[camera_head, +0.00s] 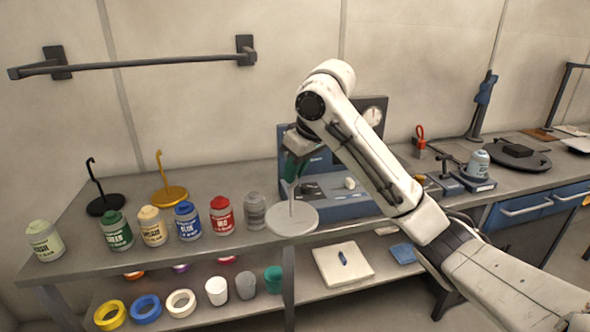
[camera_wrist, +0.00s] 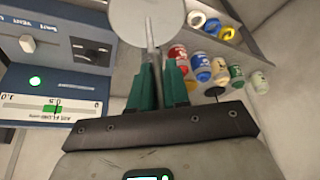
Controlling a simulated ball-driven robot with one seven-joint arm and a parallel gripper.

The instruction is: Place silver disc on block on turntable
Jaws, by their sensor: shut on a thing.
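The silver disc (camera_head: 290,221) is a flat pale round plate with a thin upright rod at its middle. My gripper (camera_head: 293,178) has green fingers and is shut on that rod, above the plate. In the wrist view the disc (camera_wrist: 148,20) lies beyond the fingertips of my gripper (camera_wrist: 157,72), with the rod between them. The disc overlaps the bench's front edge in the head view; I cannot tell whether it touches the bench. The turntable (camera_head: 491,161), a dark round plate, is on the bench at far right. A dark block (camera_head: 517,150) sits on it.
Black (camera_head: 105,205) and yellow (camera_head: 171,196) hooked stands and several jars (camera_head: 186,221) are left of the disc. A blue machine (camera_head: 342,208) stands behind it.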

